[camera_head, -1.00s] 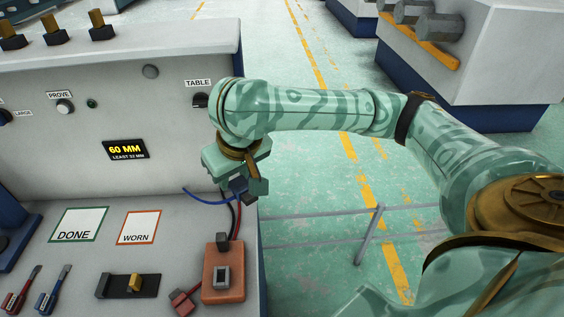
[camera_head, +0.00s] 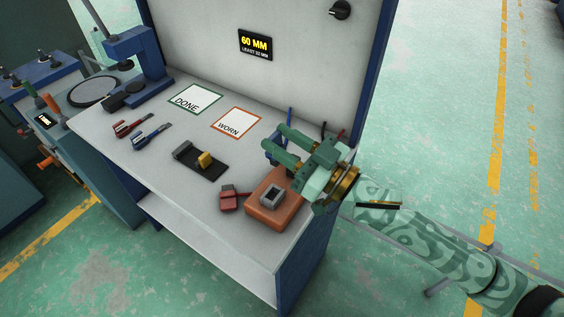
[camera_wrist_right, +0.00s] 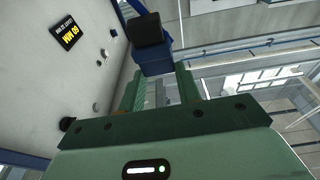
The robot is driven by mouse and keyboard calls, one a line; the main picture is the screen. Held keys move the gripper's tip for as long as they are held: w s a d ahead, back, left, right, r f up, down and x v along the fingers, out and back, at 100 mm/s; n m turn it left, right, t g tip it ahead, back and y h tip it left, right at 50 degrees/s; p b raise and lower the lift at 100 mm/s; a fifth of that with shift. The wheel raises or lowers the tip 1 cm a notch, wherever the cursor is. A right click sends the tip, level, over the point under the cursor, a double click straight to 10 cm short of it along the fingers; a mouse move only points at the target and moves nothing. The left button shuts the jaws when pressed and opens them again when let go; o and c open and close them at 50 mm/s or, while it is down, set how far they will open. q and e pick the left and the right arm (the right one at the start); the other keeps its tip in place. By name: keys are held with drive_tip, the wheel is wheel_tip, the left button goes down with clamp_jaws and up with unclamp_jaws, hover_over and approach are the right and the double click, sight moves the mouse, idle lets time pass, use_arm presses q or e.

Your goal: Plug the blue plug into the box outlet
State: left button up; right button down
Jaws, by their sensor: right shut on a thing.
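The box outlet is an orange-brown box (camera_head: 287,212) with a grey square socket (camera_head: 271,195) on top, at the front right of the bench. My right gripper (camera_head: 276,144) reaches in from the right, above and just behind the box. It is shut on the blue plug (camera_head: 271,154), partly hidden by the fingers in the head view. In the right wrist view the blue plug (camera_wrist_right: 155,64), with a dark end, sits at the fingertips (camera_wrist_right: 160,78). The plug appears apart from the socket. My left gripper is not in view.
A red plug (camera_head: 230,200) lies left of the box. A black holder with a yellow slider (camera_head: 205,160), red and blue tools (camera_head: 140,139), and DONE (camera_head: 194,99) and WORN (camera_head: 235,122) mats are farther left. The grey panel (camera_head: 220,80) stands behind.

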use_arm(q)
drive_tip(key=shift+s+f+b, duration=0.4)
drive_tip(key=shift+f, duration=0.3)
use_arm(e)
drive_tip(key=shift+s+a+f+y, duration=0.15)
drive_tip(key=shift+s+f+y, duration=0.1)
drive_tip(key=shift+s+y, duration=0.3)
drive_tip(key=shift+s+a+f+y, duration=0.1)
drive_tip(key=shift+s+f+y, duration=0.2)
drive_tip(key=shift+s, duration=0.35)
drive_tip(key=shift+f+b, duration=1.45)
drive_tip(key=shift+f, duration=1.55)
use_arm(q)
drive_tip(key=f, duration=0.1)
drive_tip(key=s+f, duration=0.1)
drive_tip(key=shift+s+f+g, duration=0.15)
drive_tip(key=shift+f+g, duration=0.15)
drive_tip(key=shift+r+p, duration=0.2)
drive_tip(key=shift+p, duration=0.1)
use_arm(e)
drive_tip(key=shift+r, duration=0.15)
